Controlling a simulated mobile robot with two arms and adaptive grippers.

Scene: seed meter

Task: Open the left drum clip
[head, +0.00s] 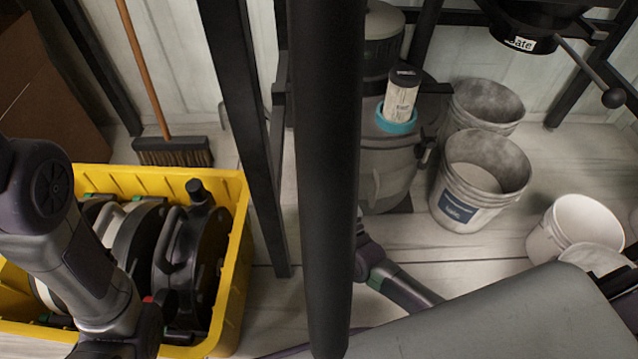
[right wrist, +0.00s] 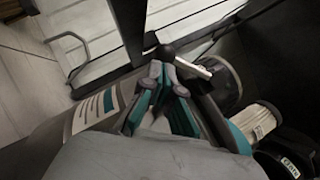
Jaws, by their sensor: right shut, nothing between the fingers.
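The grey vacuum drum (head: 385,165) stands behind the black post in the head view. A dark latch-like part (head: 424,152) shows on its right side; its left side is mostly hidden by the post, and I cannot make out a left clip there. In the right wrist view, my right gripper (right wrist: 166,72) is shut and empty. Its teal-edged fingers point toward a black ball-shaped part (right wrist: 165,52) and a pale bar (right wrist: 192,66); contact is unclear. A grey labelled body (right wrist: 95,115) lies to the left. My left arm enters the head view at left; its fingers are out of frame.
A pleated filter (head: 400,98) stands in a teal ring on the vacuum. A yellow crate (head: 232,215) holds black round units (head: 182,260). Buckets (head: 478,182) stand to the right. Black posts (head: 330,200) cross the middle. A ball-ended lever (head: 612,98) is at upper right.

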